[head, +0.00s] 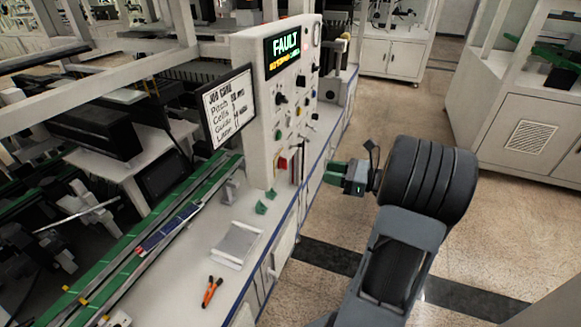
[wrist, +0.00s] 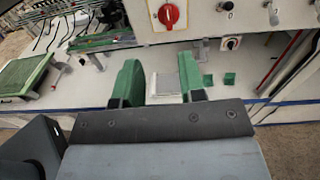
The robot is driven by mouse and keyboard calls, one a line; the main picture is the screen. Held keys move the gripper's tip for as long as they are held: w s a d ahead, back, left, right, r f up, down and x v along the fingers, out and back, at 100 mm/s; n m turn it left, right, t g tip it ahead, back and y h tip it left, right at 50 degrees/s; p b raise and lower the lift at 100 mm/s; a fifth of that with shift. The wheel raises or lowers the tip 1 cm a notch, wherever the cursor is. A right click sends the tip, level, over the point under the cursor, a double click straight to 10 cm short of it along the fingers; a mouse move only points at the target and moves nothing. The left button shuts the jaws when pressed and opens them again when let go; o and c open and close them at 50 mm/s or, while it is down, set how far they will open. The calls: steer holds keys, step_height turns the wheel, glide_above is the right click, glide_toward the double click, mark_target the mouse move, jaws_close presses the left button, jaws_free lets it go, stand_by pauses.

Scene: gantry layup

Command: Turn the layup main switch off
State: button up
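The likely main switch is a red rotary knob (wrist: 168,15) on a yellow plate, at the top edge of the wrist view. In the head view a small red part (head: 282,163) shows low on the upright white control panel (head: 257,115). My gripper (head: 333,175) is to the right of the panel in the head view, apart from it. In the wrist view my gripper (wrist: 160,82) has its two green fingers spread with nothing between them. The knob lies beyond the fingertips, untouched. Its off and on marks are too small to read.
The panel display (head: 285,49) reads FAULT. Other knobs (wrist: 226,5) sit near the red one, with a smaller switch (wrist: 231,43) lower right. A job card screen (head: 229,106) stands left. A grey pad (head: 236,244) and orange-handled pliers (head: 211,291) lie on the bench.

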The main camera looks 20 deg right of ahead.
mark_target(283, 164)
steer(key=w+d+p+x, duration=0.1)
steer(key=p+x, duration=0.1)
steer(key=x, duration=1.1)
steer(key=shift+r+m+t, duration=0.15)
steer(key=shift+m+t, duration=0.15)
steer(key=shift+t, duration=0.1)
jaws_close()
